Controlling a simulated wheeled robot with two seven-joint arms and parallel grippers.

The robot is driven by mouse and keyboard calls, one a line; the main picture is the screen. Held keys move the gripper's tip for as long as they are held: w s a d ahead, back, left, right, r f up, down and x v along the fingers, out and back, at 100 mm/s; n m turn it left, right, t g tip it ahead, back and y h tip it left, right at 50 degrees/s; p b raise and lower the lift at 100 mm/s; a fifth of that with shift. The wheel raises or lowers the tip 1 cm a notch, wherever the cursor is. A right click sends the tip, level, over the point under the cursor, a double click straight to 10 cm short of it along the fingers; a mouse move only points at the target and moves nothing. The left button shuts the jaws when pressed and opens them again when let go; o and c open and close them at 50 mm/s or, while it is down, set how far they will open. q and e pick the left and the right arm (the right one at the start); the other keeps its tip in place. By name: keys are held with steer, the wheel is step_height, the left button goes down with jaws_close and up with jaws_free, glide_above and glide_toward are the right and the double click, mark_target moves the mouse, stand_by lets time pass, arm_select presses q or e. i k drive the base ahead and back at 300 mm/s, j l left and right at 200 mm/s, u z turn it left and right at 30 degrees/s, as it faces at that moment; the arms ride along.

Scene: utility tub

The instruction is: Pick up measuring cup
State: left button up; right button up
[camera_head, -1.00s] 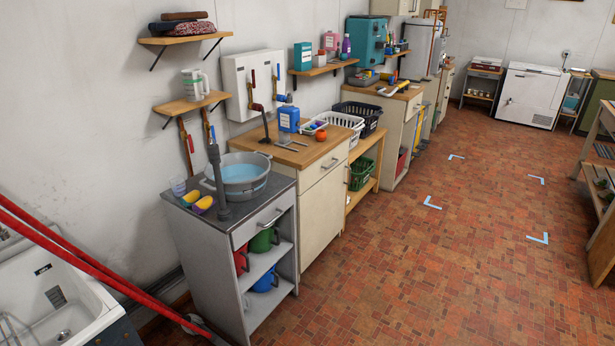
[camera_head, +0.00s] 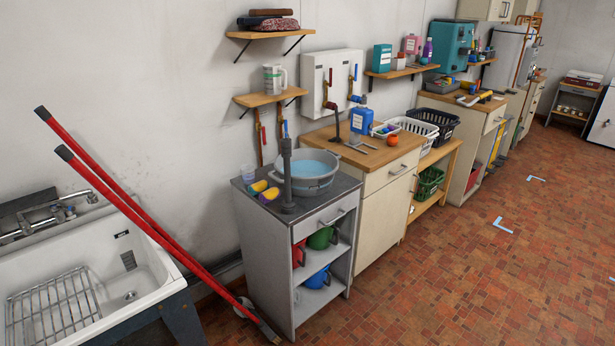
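A pale jug with a handle and greenish markings (camera_head: 274,79) stands upright on the lower left wall shelf (camera_head: 262,99). A small clear cup (camera_head: 249,173) stands on the grey cabinet top (camera_head: 254,207), beside two yellow sponges (camera_head: 263,191). Both are small here, and I cannot tell for sure which is the measuring cup. Neither of my grippers shows in the head view.
A grey basin of water (camera_head: 306,184) sits on the grey cabinet behind a dark upright pipe (camera_head: 287,175). Two long red handles (camera_head: 148,229) lean across in front of the white sink (camera_head: 147,280).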

mark_target(248, 175)
steer(key=i+l+u, duration=0.15)
steer(key=i+l, duration=0.15)
steer(key=i+l+u, duration=0.15)
steer(key=i+l, duration=0.25)
steer(key=i, duration=0.15)
steer(key=i+l+u, duration=0.15)
steer(key=i+l, duration=0.2)
steer(key=i+l+u, duration=0.15)
steer(key=i+l, duration=0.25)
steer(key=i+l+u, duration=0.15)
steer(key=i+l, duration=0.15)
steer(key=l, duration=0.3)
steer(key=i+l+u, duration=0.15)
steer(key=i+l, duration=0.2)
steer(key=l, duration=0.15)
